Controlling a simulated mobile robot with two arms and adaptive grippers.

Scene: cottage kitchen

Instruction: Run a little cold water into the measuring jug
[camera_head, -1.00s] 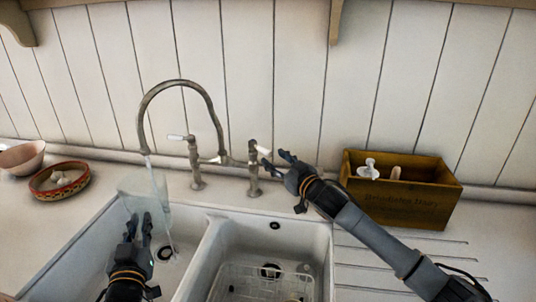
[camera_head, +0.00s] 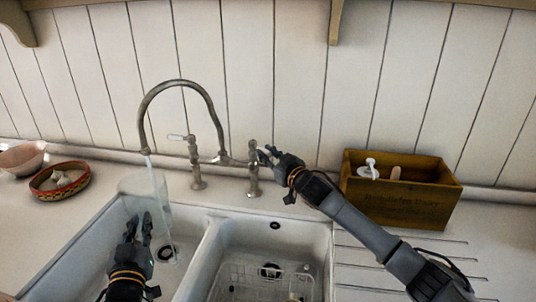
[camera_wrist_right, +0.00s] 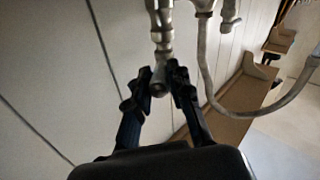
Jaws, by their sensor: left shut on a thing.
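The clear measuring jug (camera_head: 146,186) is in the left sink basin, under the spout of the arched tap (camera_head: 181,82). My left gripper (camera_head: 140,222) is shut on it. A thin pale stream of water (camera_head: 151,172) runs from the spout into the jug; the water level is too faint to tell. My right gripper (camera_head: 264,156) is at the right-hand tap valve (camera_head: 253,180). In the right wrist view its fingers (camera_wrist_right: 160,78) stand apart on either side of the valve's lever (camera_wrist_right: 157,83), seen nearly end-on. The left-hand valve has a white lever (camera_head: 177,137) pointing left.
A wooden box (camera_head: 405,205) with utensils stands on the right of the counter, near my right forearm. A patterned bowl (camera_head: 60,180) and a pink bowl (camera_head: 22,157) are at the left. A wire rack (camera_head: 258,284) is in the right basin.

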